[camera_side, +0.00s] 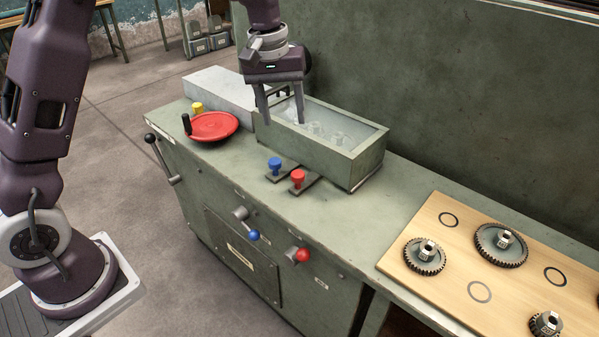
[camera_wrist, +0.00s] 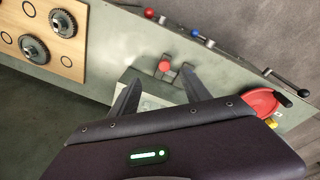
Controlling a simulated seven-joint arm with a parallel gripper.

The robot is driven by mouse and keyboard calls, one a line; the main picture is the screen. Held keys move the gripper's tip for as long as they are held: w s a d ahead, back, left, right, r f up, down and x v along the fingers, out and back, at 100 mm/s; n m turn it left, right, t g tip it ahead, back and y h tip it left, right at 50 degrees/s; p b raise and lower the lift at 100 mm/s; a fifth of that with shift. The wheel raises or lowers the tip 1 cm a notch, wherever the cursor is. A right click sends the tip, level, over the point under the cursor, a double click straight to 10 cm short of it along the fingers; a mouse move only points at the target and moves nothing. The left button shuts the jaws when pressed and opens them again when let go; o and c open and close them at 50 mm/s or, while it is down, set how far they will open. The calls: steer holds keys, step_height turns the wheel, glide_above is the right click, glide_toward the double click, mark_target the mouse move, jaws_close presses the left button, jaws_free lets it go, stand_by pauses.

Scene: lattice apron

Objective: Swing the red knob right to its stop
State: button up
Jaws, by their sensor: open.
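Two red knobs show. One is a red ball knob (camera_side: 302,255) on a short lever on the cabinet's front face; it also shows at the top of the wrist view (camera_wrist: 149,12). The other is a red upright knob (camera_side: 298,176) on a dark slotted plate on the cabinet top, and it shows in the wrist view (camera_wrist: 164,66) beyond my fingertips. My gripper (camera_side: 283,121) is open and empty, pointing down over the long box, apart from both knobs. In the wrist view its two fingers (camera_wrist: 160,78) stand wide apart.
A blue ball lever (camera_side: 253,235) and a blue upright knob (camera_side: 275,164) are left of the red ones. A red handwheel (camera_side: 213,126) and black-knobbed lever (camera_side: 160,155) are left; a wooden gear board (camera_side: 420,225) is right.

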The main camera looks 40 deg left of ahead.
steer(key=n+g, duration=0.1)
steer(key=n, duration=0.1)
glide_above(298, 173)
steer(key=shift+y, duration=0.3)
step_height(298, 173, down, 13)
steer(key=shift+s+r, duration=0.1)
steer(key=shift+s, duration=0.05)
steer(key=shift+g, duration=0.3)
step_height(298, 173, down, 8)
steer(key=shift+f, duration=0.1)
jaws_close()
